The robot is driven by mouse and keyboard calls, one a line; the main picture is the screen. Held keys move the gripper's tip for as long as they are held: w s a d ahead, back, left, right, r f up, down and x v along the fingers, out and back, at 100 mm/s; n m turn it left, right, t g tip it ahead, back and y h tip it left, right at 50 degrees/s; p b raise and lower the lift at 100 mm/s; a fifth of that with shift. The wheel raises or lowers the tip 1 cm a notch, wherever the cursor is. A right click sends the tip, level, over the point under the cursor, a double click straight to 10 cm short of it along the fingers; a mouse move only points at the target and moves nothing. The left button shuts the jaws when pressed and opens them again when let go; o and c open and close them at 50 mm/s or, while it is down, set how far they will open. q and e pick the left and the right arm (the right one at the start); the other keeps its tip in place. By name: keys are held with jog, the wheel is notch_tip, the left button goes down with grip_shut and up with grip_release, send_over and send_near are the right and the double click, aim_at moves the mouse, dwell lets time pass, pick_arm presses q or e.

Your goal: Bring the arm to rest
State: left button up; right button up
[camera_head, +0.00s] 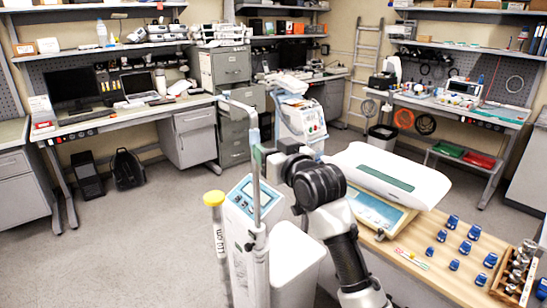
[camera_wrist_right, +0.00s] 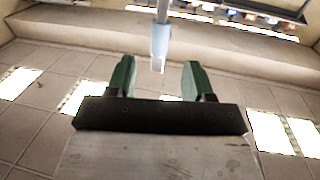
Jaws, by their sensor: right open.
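My right gripper (camera_head: 258,156) is open beside the upright metal pole (camera_head: 258,200) of a white pump stand. In the right wrist view its two green fingers (camera_wrist_right: 158,78) are apart. A grey rod with a pale blue sleeve and a clear tip (camera_wrist_right: 159,45) shows at the gap between them; nothing is seen clamped. In the head view a bent grey tube with a pale blue end (camera_head: 252,119) hangs just above the gripper. My right arm reaches in from the lower right. My left gripper is not in view.
A white unit with a blue screen (camera_head: 251,193) and a yellow-capped post (camera_head: 214,199) stand close to the pole. A wooden table (camera_head: 425,285) at right holds a white scale (camera_head: 390,175), several blue parts (camera_head: 465,247) and a rack (camera_head: 513,272).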

jog(key=shift+s+d, duration=0.25)
jog(key=shift+s, duration=0.2)
jog(key=s+d+f+m+g+h, duration=0.2)
jog(key=d+f+g+h, duration=0.1)
jog(key=f, duration=1.8)
jog(key=s+d+f+m+g+h, duration=0.15)
jog(key=d+f, duration=0.25)
jog(key=f, duration=1.7)
jog(key=s+d+f+g+h+b, duration=0.1)
jog(key=s+d+f+g, duration=0.1)
jog(key=s+f, duration=0.7)
jog(key=s+d+f+g+h, duration=0.1)
jog(key=s+d+f+g, duration=0.15)
jog(key=s+f, duration=0.6)
jog(key=s+d+f+g, duration=0.2)
jog(key=s+f, duration=0.4)
jog(key=s, duration=0.6)
jog(key=s+d+f+g+h, duration=0.1)
jog(key=s+d+f+g, duration=0.1)
jog(key=s+f, duration=0.5)
jog(key=s+d+f+g, duration=0.2)
jog(key=s+d+f, duration=0.2)
jog(key=s, duration=1.3)
notch_tip(320, 180, down, 2)
jog(key=shift+s+f+h+b, duration=0.2)
jog(key=shift+s+h+b, duration=0.1)
jog(key=shift+h+b, duration=0.05)
jog(key=shift+n, duration=0.25)
